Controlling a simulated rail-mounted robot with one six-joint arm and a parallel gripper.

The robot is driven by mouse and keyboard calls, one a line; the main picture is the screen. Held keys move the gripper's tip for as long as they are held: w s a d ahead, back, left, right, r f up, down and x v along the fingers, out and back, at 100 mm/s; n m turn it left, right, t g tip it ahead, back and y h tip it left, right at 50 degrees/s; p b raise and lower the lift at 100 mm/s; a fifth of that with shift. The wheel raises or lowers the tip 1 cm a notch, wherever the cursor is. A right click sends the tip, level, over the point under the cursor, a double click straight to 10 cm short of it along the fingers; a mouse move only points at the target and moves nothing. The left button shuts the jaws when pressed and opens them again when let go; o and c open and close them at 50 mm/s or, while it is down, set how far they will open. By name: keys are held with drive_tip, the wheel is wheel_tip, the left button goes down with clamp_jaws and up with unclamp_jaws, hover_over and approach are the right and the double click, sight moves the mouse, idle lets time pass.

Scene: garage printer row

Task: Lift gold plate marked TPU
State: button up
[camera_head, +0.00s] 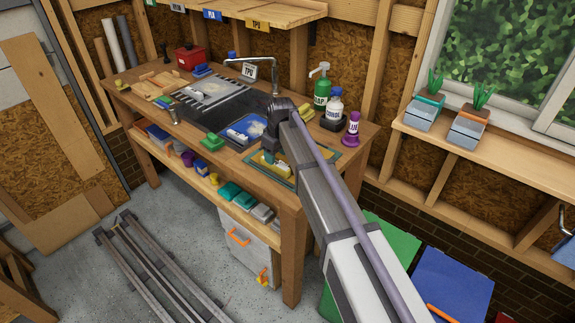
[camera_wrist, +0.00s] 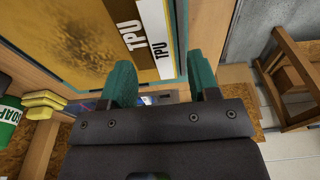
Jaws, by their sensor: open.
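The gold plate (camera_wrist: 75,40) has a mottled gold face and a dark strip printed TPU along one side. A pale strip beside it also reads TPU (camera_wrist: 155,40). In the head view the plate (camera_head: 280,171) lies flat at the front right of the workbench, on a teal-edged mat, partly covered by my arm. My gripper (camera_wrist: 160,65) is open, its two teal fingers spread apart near the labelled edge. Nothing is held. In the head view my gripper (camera_head: 269,158) is low over the plate; whether it touches cannot be told.
A sink with a tap (camera_head: 252,58) is behind and left.

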drive_tip(key=f+b, duration=0.4)
drive_tip(key=f, duration=0.1)
drive_tip(key=shift+w+a+f, duration=0.1)
drive_tip(key=shift+w+a, duration=0.05)
drive_tip(key=shift+a, duration=0.1)
drive_tip(key=shift+r, duration=0.25)
clamp_jaws()
